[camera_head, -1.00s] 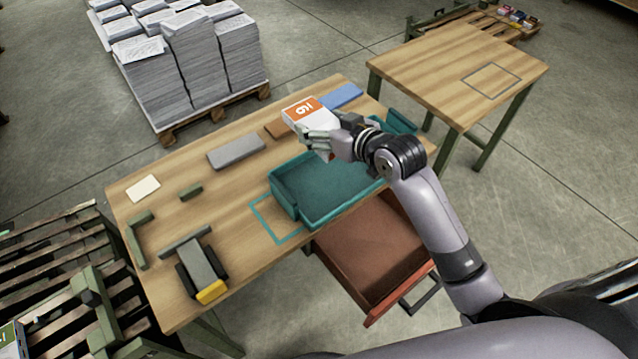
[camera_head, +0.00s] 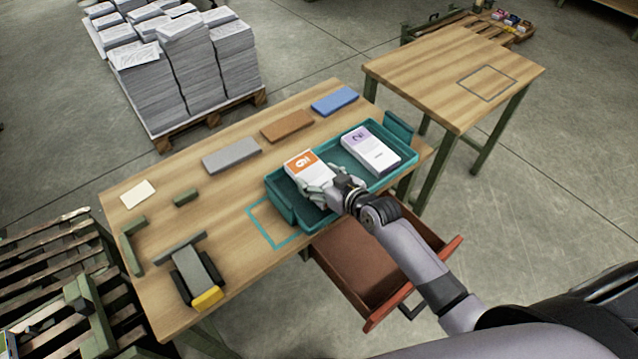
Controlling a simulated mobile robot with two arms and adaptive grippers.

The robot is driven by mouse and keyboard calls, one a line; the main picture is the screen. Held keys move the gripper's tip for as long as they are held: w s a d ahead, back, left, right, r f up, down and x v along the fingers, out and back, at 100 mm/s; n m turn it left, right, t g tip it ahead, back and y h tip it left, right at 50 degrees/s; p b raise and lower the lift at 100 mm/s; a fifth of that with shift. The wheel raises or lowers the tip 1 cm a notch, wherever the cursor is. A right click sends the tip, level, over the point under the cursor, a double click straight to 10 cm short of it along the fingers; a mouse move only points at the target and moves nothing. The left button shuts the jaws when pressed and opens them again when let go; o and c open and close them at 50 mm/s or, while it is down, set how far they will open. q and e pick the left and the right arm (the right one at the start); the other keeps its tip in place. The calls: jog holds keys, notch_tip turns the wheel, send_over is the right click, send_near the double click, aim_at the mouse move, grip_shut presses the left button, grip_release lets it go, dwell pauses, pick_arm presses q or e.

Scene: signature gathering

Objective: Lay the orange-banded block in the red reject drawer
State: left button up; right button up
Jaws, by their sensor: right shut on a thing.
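The orange-banded block (camera_head: 305,166), white with an orange strip and a printed mark, is in my right gripper (camera_head: 318,190). The gripper is shut on it and holds it over the left part of the teal tray (camera_head: 345,205); I cannot tell whether the block touches the tray. The gripper hides the block's lower right end. The red reject drawer (camera_head: 365,262) is pulled out below the table's front edge, and what shows of it is empty. My right forearm covers part of it. My left gripper is not in view.
A white block with a purple band (camera_head: 371,147) lies in the tray's right part. Grey (camera_head: 231,155), brown (camera_head: 287,125) and blue (camera_head: 335,100) slabs lie along the table's back. A stapler-like tool with a yellow end (camera_head: 198,277) sits at the front left.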

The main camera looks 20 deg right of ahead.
jog(key=shift+f, duration=1.15)
jog(key=shift+f, duration=0.15)
jog(key=o, duration=1.4)
jog(key=shift+c, duration=0.2)
jog(key=shift+f, duration=0.1)
